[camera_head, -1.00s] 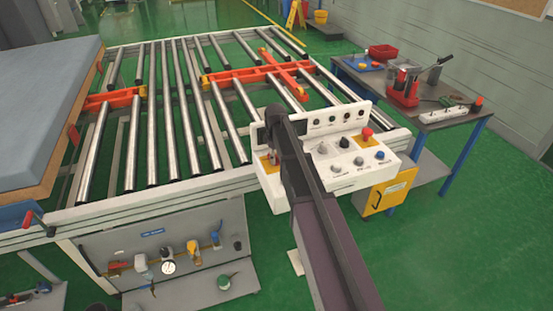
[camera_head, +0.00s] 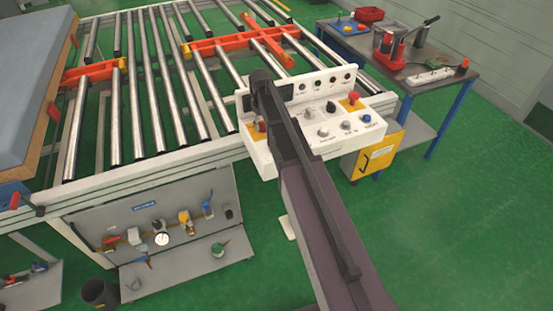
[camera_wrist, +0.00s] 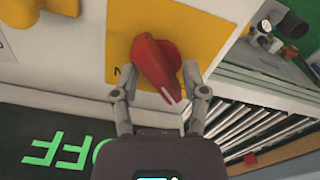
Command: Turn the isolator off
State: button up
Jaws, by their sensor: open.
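The isolator is a red rotary knob (camera_wrist: 158,72) on a yellow plate (camera_wrist: 125,22), tilted in the wrist view with a pale mark at its lower tip. My gripper (camera_wrist: 160,88) is open, with one finger on each side of the knob. I cannot tell whether either finger touches it. In the head view the white control panel (camera_head: 262,160) stands at the corner of the roller table. My arm covers part of its left end, where some red and yellow of the isolator (camera_head: 258,128) shows; my fingers are hidden there.
Green OFF lettering (camera_wrist: 62,150) shows on a dark surface in the wrist view. The panel also carries a red button (camera_head: 353,96) and several small knobs. The roller table (camera_head: 140,85) lies behind; a grey side bench (camera_head: 400,70) stands to the right.

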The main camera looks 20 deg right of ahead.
jog(key=m, duration=1.2)
jog(key=shift+m, duration=0.3)
jog(key=shift+r, duration=0.25)
notch_tip(320, 180, up, 13)
jog(key=p, duration=1.4)
jog(key=s+a+f+n+b, duration=0.1)
jog(key=s+f+n+b, duration=0.2)
jog(key=s, duration=0.9)
jog(key=s+a+f+n+b, duration=0.1)
jog(key=s+f+n+b, duration=0.2)
jog(key=s, duration=1)
jog(key=shift+f+n+b, duration=0.2)
jog(key=shift+n+b, duration=0.25)
jog(key=shift+n, duration=0.15)
notch_tip(320, 180, up, 7)
jog(key=n+p, duration=0.2)
jog(key=p, duration=0.5)
send_over(262, 122)
jog(key=shift+f, duration=0.15)
